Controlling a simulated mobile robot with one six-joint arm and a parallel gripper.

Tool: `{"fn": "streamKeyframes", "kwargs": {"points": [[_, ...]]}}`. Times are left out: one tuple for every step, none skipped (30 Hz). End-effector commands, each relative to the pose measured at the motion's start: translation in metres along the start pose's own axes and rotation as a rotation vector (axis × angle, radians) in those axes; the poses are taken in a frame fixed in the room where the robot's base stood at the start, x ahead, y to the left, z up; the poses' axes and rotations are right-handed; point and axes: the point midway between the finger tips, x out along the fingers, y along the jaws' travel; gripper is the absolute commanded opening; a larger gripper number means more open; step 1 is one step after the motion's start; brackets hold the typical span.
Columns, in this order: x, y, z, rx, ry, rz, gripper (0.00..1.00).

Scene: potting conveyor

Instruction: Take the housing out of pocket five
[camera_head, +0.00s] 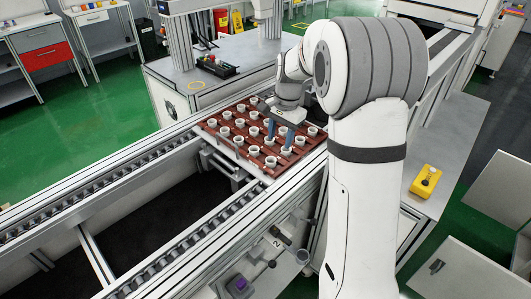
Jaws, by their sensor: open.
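A reddish-brown tray (209,127) lies across the conveyor, with several white ring-shaped housings in its pockets. One white housing (271,161) sits near the tray's front edge, and another white housing (312,131) sits near its right edge. My gripper (278,143) points down over the right part of the tray, with two blue fingers apart. The fingers reach down among the housings near the front right. The view is too small to tell whether a housing stands between the fingertips. Pocket numbers cannot be read, so I cannot tell which is pocket five.
Conveyor rails (110,187) run to the lower left, with an open gap between them. A grey table (190,75) with a black tool tray (209,66) stands behind. A yellow control box (425,181) lies on the ledge at right. My arm hides part of the conveyor.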

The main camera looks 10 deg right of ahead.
Motion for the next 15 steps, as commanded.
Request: {"fn": "streamKeyframes", "kwargs": {"points": [[0.017, -0.012, -0.016, 0.060, -0.018, 0.009, 0.44], [0.025, -0.018, -0.023, 0.096, -0.027, 0.013, 0.44], [0.036, -0.026, -0.033, 0.143, -0.036, 0.017, 0.44], [0.044, -0.032, -0.040, 0.176, -0.043, 0.020, 0.44], [0.052, -0.036, -0.045, 0.207, -0.049, 0.023, 0.44], [0.062, -0.042, -0.053, 0.245, -0.057, 0.027, 0.44], [0.069, -0.046, -0.057, 0.271, -0.063, 0.030, 0.44], [0.075, -0.049, -0.061, 0.295, -0.068, 0.033, 0.44], [0.083, -0.052, -0.066, 0.322, -0.074, 0.037, 0.44], [0.088, -0.055, -0.069, 0.340, -0.077, 0.039, 0.44], [0.092, -0.057, -0.072, 0.355, -0.080, 0.040, 0.44], [0.096, -0.059, -0.075, 0.371, -0.083, 0.043, 0.44], [0.099, -0.060, -0.076, 0.381, -0.084, 0.043, 0.44], [0.102, -0.060, -0.077, 0.389, -0.086, 0.044, 0.44], [0.105, -0.061, -0.078, 0.395, -0.088, 0.046, 0.44]]}}
